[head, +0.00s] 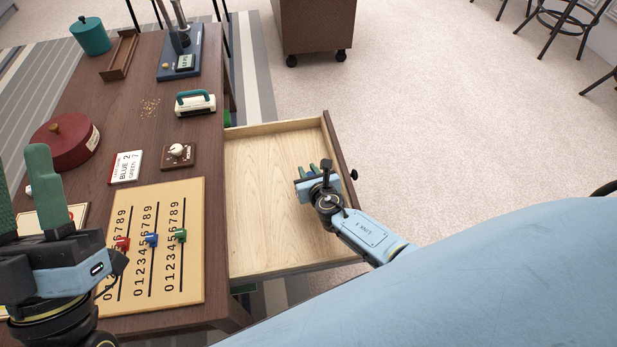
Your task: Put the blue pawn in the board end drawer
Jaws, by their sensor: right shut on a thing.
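The drawer (268,185) is pulled out from the table's right side, with a pale wooden inside that looks empty apart from my gripper. My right gripper (315,170) is over the right part of the drawer, near its front wall. It is shut on a small blue thing, seemingly the blue pawn (313,174), mostly hidden by the green fingers. I cannot tell whether the pawn touches the drawer floor. My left gripper (22,190) is at the left edge, over the table, with its green fingers apart and nothing seen between them.
A score board (192,275) with red, blue and green sliders lies on the table beside the drawer. A card (126,167), a dial box (178,155), a red round box (65,142) and a teal-handled object (195,102) stand behind it. Open floor lies right.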

